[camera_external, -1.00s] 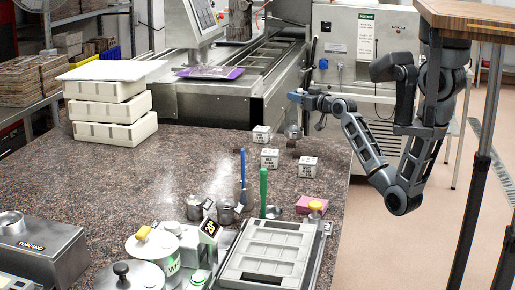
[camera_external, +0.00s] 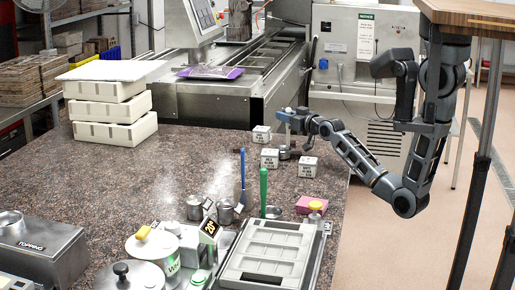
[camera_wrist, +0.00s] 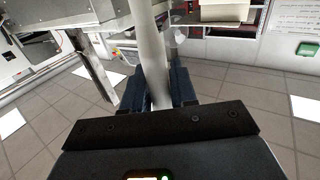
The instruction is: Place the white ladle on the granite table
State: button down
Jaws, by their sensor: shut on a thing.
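My gripper (camera_external: 285,117) is over the far right part of the speckled granite table (camera_external: 185,155). It is shut on the white ladle, whose pale handle (camera_wrist: 151,55) runs up between the fingers in the wrist view. In the external view, the ladle's small greyish bowl (camera_external: 284,152) hangs below the gripper among white labelled cubes. I cannot tell whether the bowl touches the table.
White labelled cubes stand close by: one behind left (camera_external: 261,134), one in front left (camera_external: 269,158), one in front right (camera_external: 308,167). A pink block (camera_external: 309,204), a green-handled tool (camera_external: 263,190) and a blue-handled tool (camera_external: 243,178) are nearer. The table's middle left is clear.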

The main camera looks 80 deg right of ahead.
jog(key=shift+f, duration=0.15)
jog(key=c, duration=0.9)
grip_release()
jog(key=b+v, duration=0.1)
jog(key=v, duration=1)
jog(key=shift+b, duration=0.3)
jog(key=shift+s+a, duration=0.2)
jog(key=shift+s, duration=0.25)
jog(key=shift+c, duration=0.2)
